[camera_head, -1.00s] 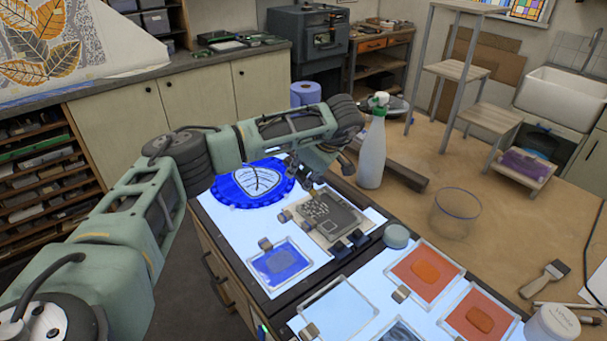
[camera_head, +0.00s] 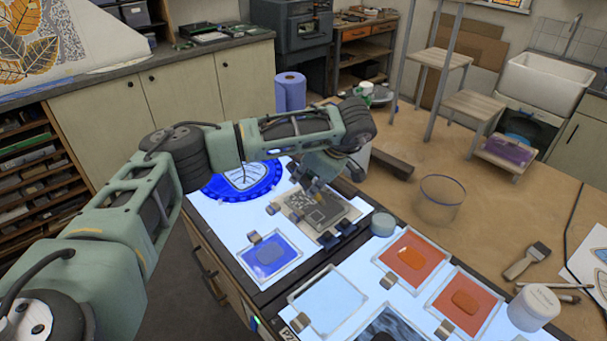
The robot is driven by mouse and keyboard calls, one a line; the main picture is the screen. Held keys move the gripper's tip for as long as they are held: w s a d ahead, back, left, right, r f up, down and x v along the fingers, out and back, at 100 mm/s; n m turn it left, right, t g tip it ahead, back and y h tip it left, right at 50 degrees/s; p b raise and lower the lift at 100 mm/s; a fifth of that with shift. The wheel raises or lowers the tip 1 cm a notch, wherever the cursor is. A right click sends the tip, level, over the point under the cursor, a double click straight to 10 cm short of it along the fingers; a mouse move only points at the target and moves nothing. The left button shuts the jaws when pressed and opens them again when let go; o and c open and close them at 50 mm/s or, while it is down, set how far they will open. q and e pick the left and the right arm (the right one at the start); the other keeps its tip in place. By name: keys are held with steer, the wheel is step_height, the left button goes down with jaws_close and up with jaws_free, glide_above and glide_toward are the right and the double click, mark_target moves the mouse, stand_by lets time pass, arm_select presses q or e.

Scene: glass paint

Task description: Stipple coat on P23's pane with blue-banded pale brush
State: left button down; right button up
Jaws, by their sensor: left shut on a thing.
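My left gripper (camera_head: 318,176) is above the light table, over a grey patterned pane (camera_head: 322,212) held by clips. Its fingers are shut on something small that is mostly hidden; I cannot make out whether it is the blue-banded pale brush. I cannot tell if it touches the pane. A label that seems to begin "P2" (camera_head: 288,333) is at the bottom edge, cut off, so I cannot read which pane is P23. My right gripper is out of view.
A blue pane (camera_head: 269,256), a pale blue pane (camera_head: 330,302) and two orange-red panes (camera_head: 409,259) lie on the light table. A round tin (camera_head: 382,224), a white jar (camera_head: 533,307), a clear cup (camera_head: 440,200) and a flat brush (camera_head: 527,261) stand or lie nearby.

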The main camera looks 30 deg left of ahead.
arm_select(q)
steer(key=shift+f, duration=0.15)
steer(key=shift+f+b, duration=0.6)
steer(key=shift+f, duration=0.05)
steer(key=shift+f+b, duration=0.3)
steer(key=shift+b, duration=0.05)
stand_by(1.1)
steer(key=shift+r+p, duration=0.65)
steer(key=shift+r, duration=0.5)
steer(key=shift+w, duration=0.1)
